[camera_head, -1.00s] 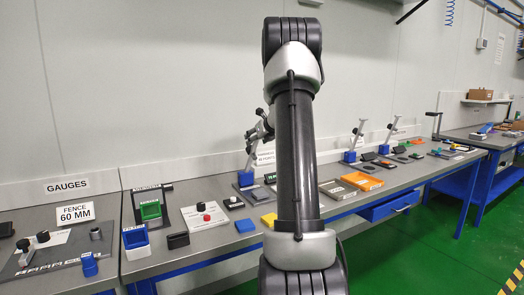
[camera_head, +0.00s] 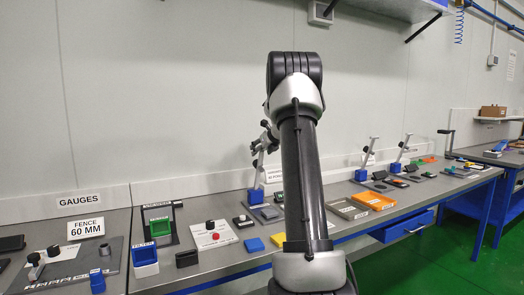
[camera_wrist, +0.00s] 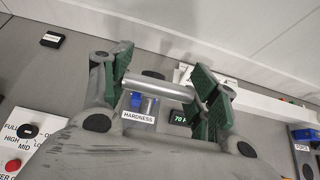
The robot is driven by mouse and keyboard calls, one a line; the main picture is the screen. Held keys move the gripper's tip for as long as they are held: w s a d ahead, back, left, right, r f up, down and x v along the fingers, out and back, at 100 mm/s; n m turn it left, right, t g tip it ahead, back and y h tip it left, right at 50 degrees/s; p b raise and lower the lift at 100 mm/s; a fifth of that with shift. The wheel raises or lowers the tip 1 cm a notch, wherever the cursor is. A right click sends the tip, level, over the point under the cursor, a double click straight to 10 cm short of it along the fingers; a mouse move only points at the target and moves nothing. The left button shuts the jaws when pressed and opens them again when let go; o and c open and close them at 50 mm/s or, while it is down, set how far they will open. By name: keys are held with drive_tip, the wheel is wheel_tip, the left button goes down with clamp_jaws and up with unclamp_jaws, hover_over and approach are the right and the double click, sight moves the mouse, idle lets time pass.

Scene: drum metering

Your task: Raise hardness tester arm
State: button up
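The hardness tester (camera_head: 255,196) stands on the bench left of my arm, with a blue base and a tilted silver arm. In the wrist view its HARDNESS label (camera_wrist: 139,117) and a dark display reading 70-something (camera_wrist: 181,117) show between my fingers. A silver crossbar (camera_wrist: 158,87), apparently the tester arm's handle, spans the gap between them. My gripper (camera_wrist: 163,92) has its green-padded fingers spread wide around this bar. Whether the pads touch the bar's ends is unclear. In the head view my gripper (camera_head: 268,135) is at the arm's top, partly hidden behind my arm.
Nearby on the bench are a blue bin (camera_head: 144,262), a green-faced box (camera_head: 158,226), a white panel with knobs (camera_head: 213,235) and a blue block (camera_head: 254,244). Two similar lever stands (camera_head: 366,158) (camera_head: 401,154) and an orange tray (camera_head: 374,200) are to the right. A wall stands behind.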

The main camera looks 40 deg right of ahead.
drive_tip(key=o, duration=0.4)
drive_tip(key=v, duration=1.2)
